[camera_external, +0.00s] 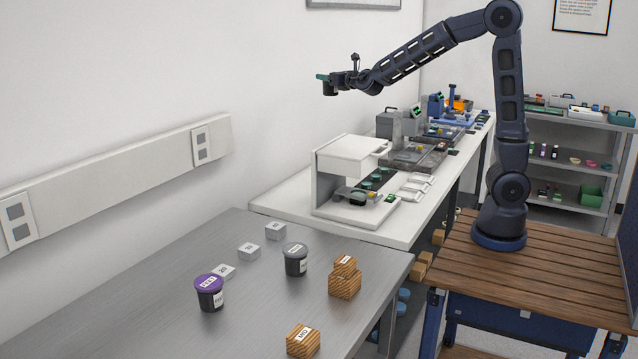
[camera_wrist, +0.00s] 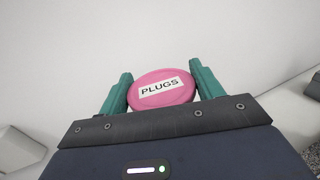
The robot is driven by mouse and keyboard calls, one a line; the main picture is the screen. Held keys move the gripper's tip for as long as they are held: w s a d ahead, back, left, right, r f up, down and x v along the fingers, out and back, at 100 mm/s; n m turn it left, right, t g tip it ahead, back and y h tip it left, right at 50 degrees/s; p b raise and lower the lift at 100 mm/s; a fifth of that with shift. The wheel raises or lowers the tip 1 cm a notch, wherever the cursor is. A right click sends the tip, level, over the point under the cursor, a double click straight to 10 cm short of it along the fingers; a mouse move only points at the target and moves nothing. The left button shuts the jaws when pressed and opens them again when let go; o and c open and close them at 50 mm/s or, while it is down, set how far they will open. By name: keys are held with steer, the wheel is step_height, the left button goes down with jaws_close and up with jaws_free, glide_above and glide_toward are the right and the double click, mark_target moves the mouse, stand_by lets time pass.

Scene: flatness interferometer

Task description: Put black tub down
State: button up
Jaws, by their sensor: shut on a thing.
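My gripper (camera_wrist: 161,92) has its two green fingers closed on the sides of a tub with a pink lid (camera_wrist: 160,99) labelled PLUGS. In the external view the held tub (camera_external: 329,89) looks dark and hangs in the air at the end of my outstretched arm, above and beyond the grey table (camera_external: 130,270). Two other dark tubs stand on that table: one with a purple lid (camera_external: 209,293) and one with a grey lid (camera_external: 296,260).
Several white labelled cubes (camera_external: 249,251) and wooden blocks (camera_external: 303,340) stand among the tubs. The grey table's left part is clear. A white bench (camera_external: 290,196) with instruments stands behind, and a shelf (camera_external: 570,124) at the right.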

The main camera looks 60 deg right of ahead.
steer(key=d+f+m+g+h, duration=0.2)
steer(key=d+f+m+h, duration=0.15)
steer(key=d+f, duration=1.35)
steer(key=shift+n+h, duration=0.25)
steer(key=shift+h, duration=0.1)
steer(key=f, duration=0.7)
steer(key=a+f, duration=0.1)
steer(key=f, duration=1.3)
steer(key=shift+a, duration=0.3)
steer(key=shift+f, duration=0.15)
steer(key=o, duration=1)
steer(key=shift+f, duration=0.1)
steer(key=shift+v, duration=2)
